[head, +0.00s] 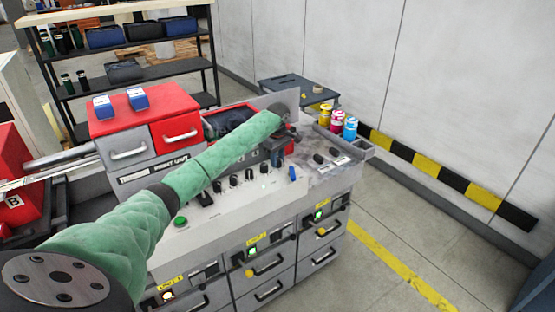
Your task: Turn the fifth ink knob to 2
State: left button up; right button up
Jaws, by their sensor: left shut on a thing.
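The ink knobs are a row of small black knobs on the light sloped panel (225,212) of the machine. One knob (233,181) and its neighbour to the right (249,174) show clearly. My left arm, in a green sleeve, reaches across the machine from the lower left. My left gripper (277,158) points down at the right end of the row and is shut on the knob there, which appears to be the fifth. The fingers mostly hide that knob, and its setting cannot be read. My right gripper is out of view.
A blue switch (292,173) stands just right of the gripper. A green button (180,221) is at the panel's left. Yellow, magenta and blue ink bottles (337,119) stand behind right. Red drawer units (173,130) rise behind the arm. The floor at right is clear.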

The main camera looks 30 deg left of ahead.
pick_arm(q)
jog(key=m, duration=0.4)
jog(key=shift+r+m, duration=0.15)
jog(key=shift+m, duration=0.15)
jog(key=m, duration=0.4)
jog(key=shift+r+m, duration=0.1)
jog(key=shift+m, duration=0.2)
jog(key=o, duration=1)
jog(key=shift+c, duration=0.2)
